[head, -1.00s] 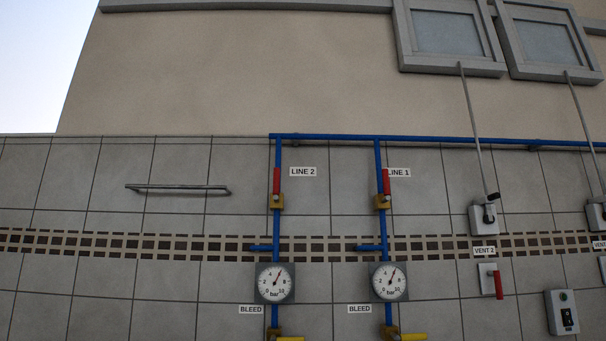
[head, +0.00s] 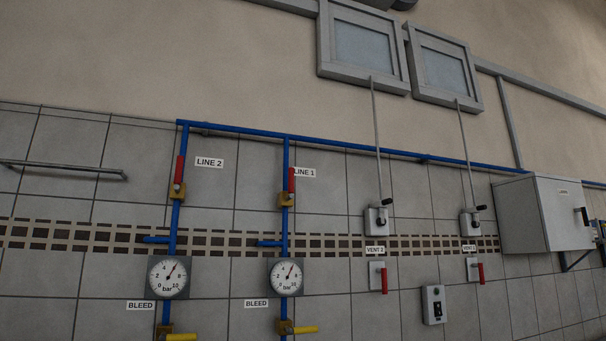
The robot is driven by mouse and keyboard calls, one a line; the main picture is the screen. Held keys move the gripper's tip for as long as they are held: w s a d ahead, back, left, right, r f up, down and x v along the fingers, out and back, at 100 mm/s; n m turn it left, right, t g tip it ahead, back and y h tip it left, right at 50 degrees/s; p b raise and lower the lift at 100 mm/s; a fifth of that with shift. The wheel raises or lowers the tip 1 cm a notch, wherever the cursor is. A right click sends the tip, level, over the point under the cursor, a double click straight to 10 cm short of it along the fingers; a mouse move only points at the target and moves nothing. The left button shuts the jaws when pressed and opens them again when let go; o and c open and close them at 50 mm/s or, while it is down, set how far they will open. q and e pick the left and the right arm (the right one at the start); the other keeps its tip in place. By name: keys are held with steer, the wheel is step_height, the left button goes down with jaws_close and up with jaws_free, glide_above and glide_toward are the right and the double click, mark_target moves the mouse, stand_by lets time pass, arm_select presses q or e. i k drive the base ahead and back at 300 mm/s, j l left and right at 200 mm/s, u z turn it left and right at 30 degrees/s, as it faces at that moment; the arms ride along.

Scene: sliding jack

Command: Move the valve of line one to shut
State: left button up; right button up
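The line one valve is a brass body (head: 286,199) on a vertical blue pipe, beside the LINE 1 label (head: 305,173). Its red lever (head: 291,180) points up, along the pipe. The line two valve (head: 177,190) to its left has the same look, with its red lever (head: 180,169) also up along its pipe, beside the LINE 2 label (head: 209,162). A gauge (head: 286,277) sits below the line one valve, its needle pointing up and right. Neither of my grippers shows in the head view.
Yellow bleed levers (head: 305,329) stick out to the right at the bottom. Vent boxes (head: 377,220) with rods up to windows (head: 365,50) are right of the pipes. A grey cabinet (head: 545,214) juts out at the far right. A rail (head: 70,170) is at the left.

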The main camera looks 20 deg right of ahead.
mark_target(290, 169)
steer(key=i+l, duration=0.6)
steer(key=i, duration=0.25)
